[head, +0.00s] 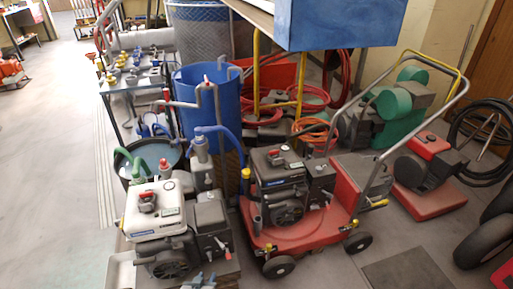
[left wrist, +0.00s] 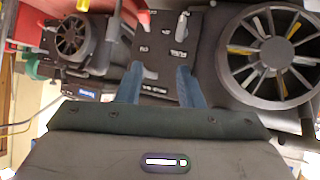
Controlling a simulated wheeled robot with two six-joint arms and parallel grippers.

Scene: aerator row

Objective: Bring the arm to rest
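The fingers appear apart from these parts, though the exact gap is hard to tell. My right gripper is in neither view.
A red-decked machine with a black engine (head: 280,185) stands to the right. A blue barrel (head: 210,110) and a dark bucket (head: 150,158) stand behind. In the left wrist view a large spoked wheel (left wrist: 270,52) is close on the right. Open floor (head: 50,180) lies at left.

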